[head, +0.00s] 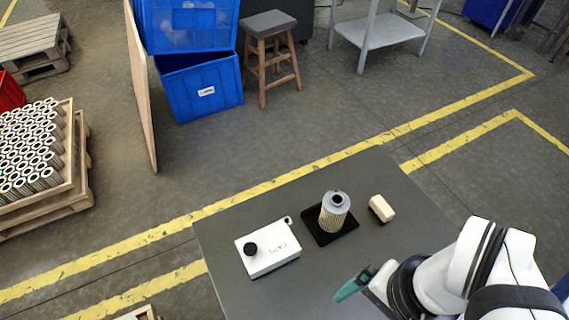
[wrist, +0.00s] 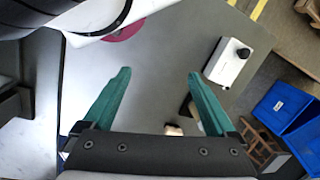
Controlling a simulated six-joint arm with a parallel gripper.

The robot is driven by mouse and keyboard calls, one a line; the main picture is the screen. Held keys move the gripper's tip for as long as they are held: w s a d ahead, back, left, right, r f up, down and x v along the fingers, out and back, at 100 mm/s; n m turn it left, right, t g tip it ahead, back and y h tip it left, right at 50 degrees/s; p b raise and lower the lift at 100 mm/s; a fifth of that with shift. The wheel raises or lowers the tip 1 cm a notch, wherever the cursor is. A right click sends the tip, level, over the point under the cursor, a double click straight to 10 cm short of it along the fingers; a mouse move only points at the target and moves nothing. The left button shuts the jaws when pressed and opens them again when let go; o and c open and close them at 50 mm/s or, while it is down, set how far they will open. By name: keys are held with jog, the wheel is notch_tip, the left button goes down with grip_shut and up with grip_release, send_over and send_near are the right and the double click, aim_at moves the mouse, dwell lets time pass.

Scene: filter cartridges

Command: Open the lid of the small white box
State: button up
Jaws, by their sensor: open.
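The small white box (head: 268,257) lies on the grey table with its lid shut. A round black knob (head: 250,249) sits on its left part, dark writing marks its top, and a small white piece (head: 288,220) is at its far right corner. The box also shows in the wrist view (wrist: 226,64) at the upper right, beyond my fingertips. My gripper (head: 352,284) is to the right of the box, above the table and apart from it. In the wrist view its two green fingers (wrist: 157,73) are spread wide with nothing between them.
A filter cartridge (head: 334,213) stands on a black tray (head: 318,236) right of the box. A beige block (head: 381,208) lies further right. The grey table (head: 222,228) is clear left of and in front of the box. Blue crates (head: 200,88) stand on the floor beyond.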

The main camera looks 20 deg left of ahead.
jog(key=shift+n+g, duration=0.7)
jog(key=shift+n, duration=0.2)
jog(key=w+a+r, duration=0.1)
jog(key=w, duration=0.1)
jog(key=w+a+r, duration=0.1)
jog(key=w, duration=0.1)
jog(key=w+a+r, duration=0.1)
jog(key=w+a, duration=0.1)
jog(key=w, duration=0.1)
jog(key=shift+r, duration=0.25)
jog(key=c, duration=0.3)
jog(key=n+g+h, duration=0.2)
jog(key=n+g, duration=0.1)
jog(key=n, duration=0.1)
send_over(250, 248)
jog(key=w, duration=0.7)
notch_tip(250, 248, down, 4)
jog(key=x, duration=1.5)
jog(key=shift+s+a+r, duration=0.1)
jog(key=shift+a, duration=0.05)
jog(key=shift+s+f, duration=0.1)
jog(key=shift+f, duration=0.25)
grip_shut()
